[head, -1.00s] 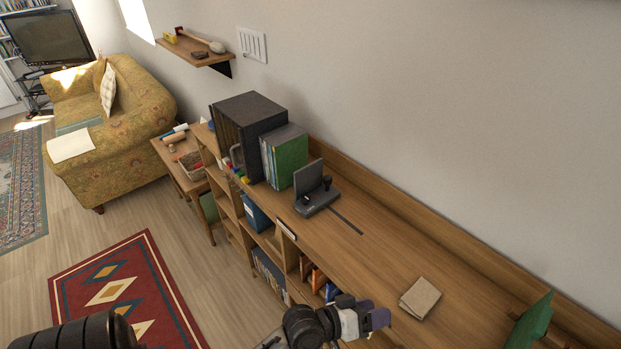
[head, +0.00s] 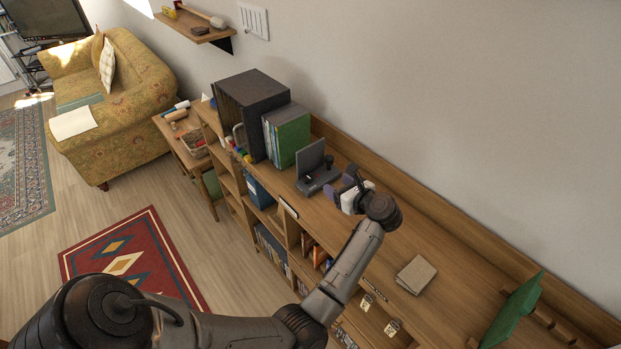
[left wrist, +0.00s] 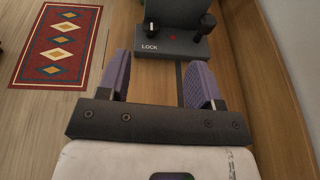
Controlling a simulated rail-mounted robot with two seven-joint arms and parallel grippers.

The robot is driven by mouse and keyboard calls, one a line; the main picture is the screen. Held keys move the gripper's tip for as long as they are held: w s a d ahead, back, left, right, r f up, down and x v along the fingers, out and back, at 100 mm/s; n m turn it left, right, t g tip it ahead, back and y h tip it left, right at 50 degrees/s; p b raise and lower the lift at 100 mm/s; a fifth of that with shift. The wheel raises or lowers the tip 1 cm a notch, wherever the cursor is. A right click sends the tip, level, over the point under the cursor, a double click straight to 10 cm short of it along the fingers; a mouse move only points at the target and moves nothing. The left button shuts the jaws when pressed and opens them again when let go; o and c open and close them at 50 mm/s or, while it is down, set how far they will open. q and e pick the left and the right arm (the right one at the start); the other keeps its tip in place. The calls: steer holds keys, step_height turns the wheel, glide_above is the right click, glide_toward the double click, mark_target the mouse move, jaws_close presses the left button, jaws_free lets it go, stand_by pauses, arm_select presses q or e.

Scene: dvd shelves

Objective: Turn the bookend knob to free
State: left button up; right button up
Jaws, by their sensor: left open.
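My right gripper is not in view.
Green books (head: 289,134) and a large black box file (head: 250,110) stand left of the bookend. A dark slot (left wrist: 181,82) runs along the shelf top from the base. A tan book (head: 416,274) lies to the right. The wall is behind.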

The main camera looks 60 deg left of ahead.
mark_target(309, 178)
arm_select(q)
steer(key=shift+n+g+h, duration=0.5)
steer(key=shift+h, duration=0.1)
steer(key=p+x, duration=0.1)
steer(key=x, duration=0.3)
steer(key=p+x, duration=0.1)
steer(key=x, duration=0.3)
steer(key=f+p+x, duration=0.1)
steer(key=p+x, duration=0.1)
steer(key=x, duration=0.2)
steer(key=shift+f, duration=0.1)
steer(key=shift+s+a+f, duration=0.1)
steer(key=shift+a+f, duration=0.2)
steer(key=shift+a, duration=0.2)
steer(key=c, duration=0.9)
